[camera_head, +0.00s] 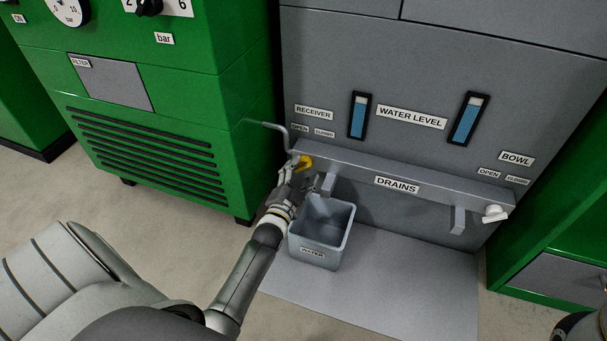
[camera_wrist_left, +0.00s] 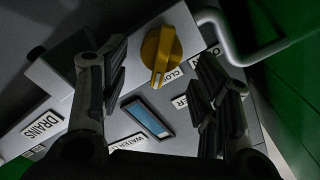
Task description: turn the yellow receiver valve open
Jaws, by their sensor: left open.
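The yellow receiver valve (camera_head: 304,162) is a knob at the left end of the grey drains rail, below the RECEIVER, OPEN and CLOSED labels. In the left wrist view the yellow knob (camera_wrist_left: 160,55) shows clearly, its raised grip pointing down the picture towards a label reading "CLO". My left gripper (camera_head: 302,179) is open, just in front of the knob. In the wrist view its fingers stand apart on either side of the knob, and I see no clear contact.
The grey drains rail (camera_head: 397,184) runs rightwards to a white bowl valve (camera_head: 495,213). A grey water bucket (camera_head: 321,232) stands below my left gripper. A bent pipe (camera_head: 276,128) rises left of the valve. A green machine (camera_head: 160,120) stands to the left.

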